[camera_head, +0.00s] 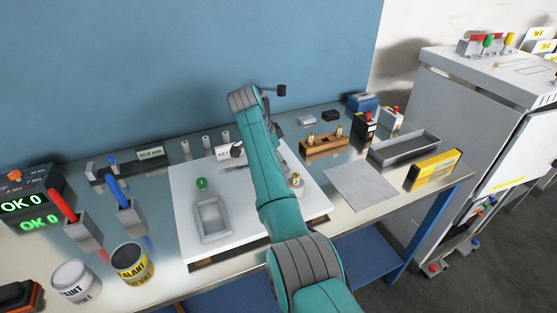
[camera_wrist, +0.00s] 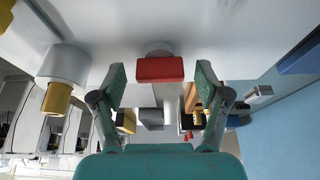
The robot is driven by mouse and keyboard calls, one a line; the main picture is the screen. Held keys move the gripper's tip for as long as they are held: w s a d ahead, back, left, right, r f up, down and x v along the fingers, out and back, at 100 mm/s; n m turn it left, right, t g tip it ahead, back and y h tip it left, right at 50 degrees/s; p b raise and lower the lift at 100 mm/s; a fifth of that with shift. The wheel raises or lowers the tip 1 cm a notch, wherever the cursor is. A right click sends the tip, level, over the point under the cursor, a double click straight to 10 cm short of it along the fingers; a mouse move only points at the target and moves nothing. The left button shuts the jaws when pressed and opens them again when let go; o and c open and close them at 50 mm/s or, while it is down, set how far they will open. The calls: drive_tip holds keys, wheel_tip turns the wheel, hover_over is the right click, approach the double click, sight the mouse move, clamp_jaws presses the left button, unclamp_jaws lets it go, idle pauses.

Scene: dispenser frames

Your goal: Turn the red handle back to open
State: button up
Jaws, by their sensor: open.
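In the wrist view, the red handle (camera_wrist: 160,70) is a short red bar with a round pale base behind it. It lies between the two fingertips of my gripper (camera_wrist: 162,77). The fingers are open, with a gap visible on each side of the bar, and neither appears to touch it. How far the fingertips reach along its depth I cannot tell. In the head view my arm crosses the white board (camera_head: 195,243), and I cannot make out this handle there; it seems hidden by the arm.
A pale cylinder with a brass end (camera_wrist: 62,68) stands left of the fingers in the wrist view. On the table are a grey open tray (camera_head: 213,222), a wooden block with brass parts (camera_head: 325,146), a long grey bin (camera_head: 404,150) and a yellow box (camera_head: 433,171). A blue wall (camera_head: 180,60) stands behind.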

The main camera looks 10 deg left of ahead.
drive_tip(key=shift+r, duration=0.1)
drive_tip(key=v, duration=0.7)
drive_tip(key=shift+s+a+r, duration=0.1)
drive_tip(key=shift+a, duration=0.05)
